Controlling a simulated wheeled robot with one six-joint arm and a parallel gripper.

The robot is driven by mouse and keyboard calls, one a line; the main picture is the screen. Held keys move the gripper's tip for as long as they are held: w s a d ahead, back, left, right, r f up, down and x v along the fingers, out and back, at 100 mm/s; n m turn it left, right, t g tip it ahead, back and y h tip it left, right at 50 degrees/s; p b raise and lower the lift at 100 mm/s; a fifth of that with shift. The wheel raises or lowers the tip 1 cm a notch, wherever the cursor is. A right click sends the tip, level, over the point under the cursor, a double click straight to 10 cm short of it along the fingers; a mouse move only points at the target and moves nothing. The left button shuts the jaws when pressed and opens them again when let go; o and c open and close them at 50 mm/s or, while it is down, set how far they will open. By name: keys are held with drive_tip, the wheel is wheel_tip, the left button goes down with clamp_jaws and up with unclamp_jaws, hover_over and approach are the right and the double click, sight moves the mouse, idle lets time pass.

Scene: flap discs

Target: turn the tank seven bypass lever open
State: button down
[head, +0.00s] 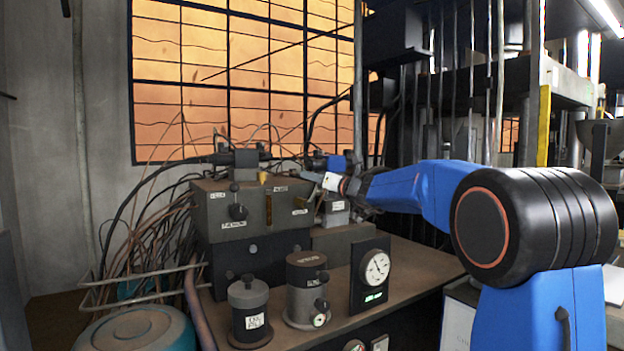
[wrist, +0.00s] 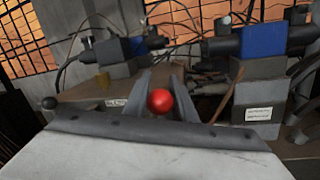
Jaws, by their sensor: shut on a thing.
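A red ball knob (wrist: 160,101) sits between the two grey fingers of my gripper (wrist: 165,98) in the wrist view. My gripper is shut on it. The lever stem below the knob is hidden, and I cannot read from here which tank it belongs to. In the head view my gripper (head: 338,184) reaches in from the right, at the right side of the grey valve box (head: 212,207), and the knob is hard to make out there.
A grey block with a white label (wrist: 258,114) stands at right. On the bench are a dial gauge (head: 377,267), two dark canisters (head: 306,282) and cables at left.

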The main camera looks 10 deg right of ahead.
drive_tip(key=c, duration=1.5)
unclamp_jaws()
drive_tip(key=shift+o, duration=0.2)
drive_tip(key=v, duration=1.7)
drive_tip(key=shift+s, duration=0.2)
drive_tip(key=shift+d, duration=0.1)
drive_tip(key=shift+c, duration=0.4)
